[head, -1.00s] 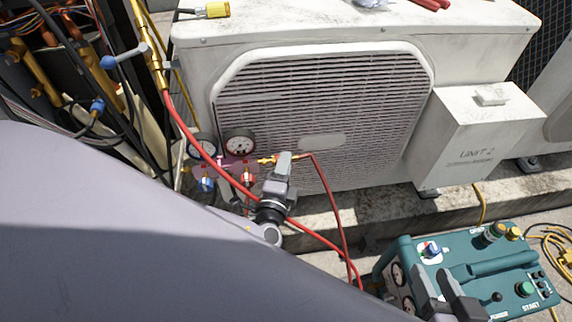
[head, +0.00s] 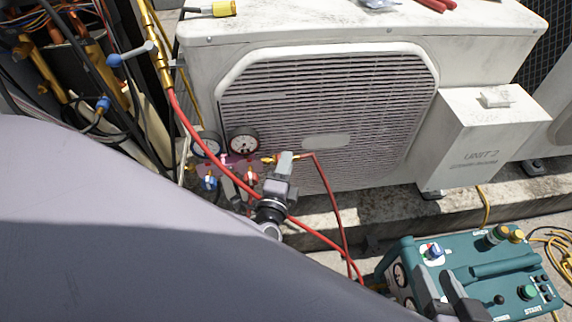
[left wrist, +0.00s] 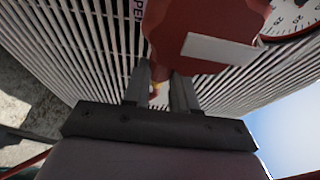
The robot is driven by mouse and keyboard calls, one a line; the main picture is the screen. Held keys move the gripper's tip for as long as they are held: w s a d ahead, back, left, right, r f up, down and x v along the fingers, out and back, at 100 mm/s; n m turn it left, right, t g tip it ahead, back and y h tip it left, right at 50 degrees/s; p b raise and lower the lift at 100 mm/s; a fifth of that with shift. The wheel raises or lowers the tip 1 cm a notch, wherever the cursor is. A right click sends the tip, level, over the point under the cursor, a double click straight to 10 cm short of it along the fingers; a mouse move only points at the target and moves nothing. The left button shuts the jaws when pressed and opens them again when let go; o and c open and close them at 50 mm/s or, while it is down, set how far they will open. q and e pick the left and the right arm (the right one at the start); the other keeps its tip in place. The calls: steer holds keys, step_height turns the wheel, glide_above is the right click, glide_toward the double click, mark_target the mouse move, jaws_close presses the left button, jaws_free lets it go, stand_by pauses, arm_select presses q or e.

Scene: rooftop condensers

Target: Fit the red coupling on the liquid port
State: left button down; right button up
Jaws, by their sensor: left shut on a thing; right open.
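My left gripper (head: 285,157) is shut at the right side of a gauge manifold, in front of the condenser's fan grille. A brass fitting (head: 268,160) shows just left of its fingertips, and a red hose (head: 326,185) leaves on their right. I cannot tell whether the coupling is seated on a port. My right gripper (head: 450,295) is open above the teal machine.
The manifold's gauges (head: 244,141) are close beside my left gripper. The teal machine (head: 480,265) stands at lower right. The white condenser (head: 462,60) fills the back.

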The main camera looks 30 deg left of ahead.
arm_select(q)
steer(key=shift+s+a, duration=0.3)
steer(key=shift+a, duration=0.1)
stand_by(0.5)
steer(key=c, duration=0.8)
jaws_free()
steer(key=shift+d, duration=0.1)
steer(key=shift+w+d+f+b, duration=0.1)
steer(key=shift+w+d+b, duration=0.6)
steer(key=shift+w+d, duration=0.5)
steer(key=shift+w+d+b, duration=0.7)
steer(key=shift+w+d, duration=0.15)
steer(key=shift+d, duration=0.55)
steer(key=shift+w+d, duration=0.25)
steer(key=shift+d, duration=0.1)
